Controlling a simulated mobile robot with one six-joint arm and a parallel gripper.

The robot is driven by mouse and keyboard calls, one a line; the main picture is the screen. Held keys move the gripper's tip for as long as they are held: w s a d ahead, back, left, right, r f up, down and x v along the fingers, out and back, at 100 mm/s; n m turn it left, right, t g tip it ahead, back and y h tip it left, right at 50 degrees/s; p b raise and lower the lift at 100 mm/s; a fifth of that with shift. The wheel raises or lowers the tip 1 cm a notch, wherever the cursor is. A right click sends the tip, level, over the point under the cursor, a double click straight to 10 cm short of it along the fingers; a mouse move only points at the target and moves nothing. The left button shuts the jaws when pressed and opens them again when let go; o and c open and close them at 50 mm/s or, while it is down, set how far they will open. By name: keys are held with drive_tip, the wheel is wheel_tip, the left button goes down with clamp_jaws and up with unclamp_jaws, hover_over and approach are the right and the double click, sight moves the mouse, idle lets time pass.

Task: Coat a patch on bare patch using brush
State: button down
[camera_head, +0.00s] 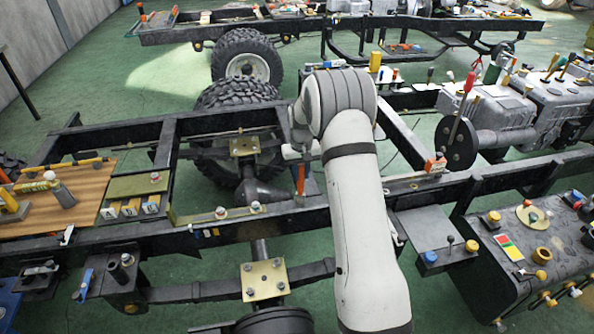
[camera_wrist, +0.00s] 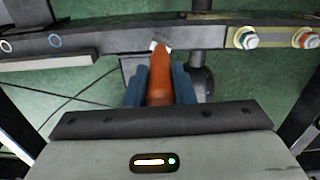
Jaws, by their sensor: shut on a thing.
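My gripper (camera_wrist: 158,85) has two blue fingers, shut on the orange handle of the brush (camera_wrist: 160,72) in the wrist view. The handle points away from me toward a dark chassis rail (camera_wrist: 100,47). A small pale patch (camera_wrist: 154,44) shows on the rail at the handle's far end; I cannot tell whether it is the bare patch or the brush's bristles, nor whether the brush touches the rail. In the head view the orange handle (camera_head: 300,181) hangs upright just above the near rail (camera_head: 285,222), left of my white arm. My arm hides most of the gripper there.
Bolts on a yellowish plate (camera_wrist: 246,38) stand on the rail to the right in the wrist view. In the head view, a wooden board (camera_head: 90,181) with several tools lies left, and a grey shelf (camera_head: 425,226) sits right. Wheels and a dark axle stand behind.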

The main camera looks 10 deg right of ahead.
drive_tip(key=shift+d, duration=3.95)
drive_tip(key=shift+a, duration=5)
wheel_tip(320, 180, up, 8)
drive_tip(key=p, duration=0.4)
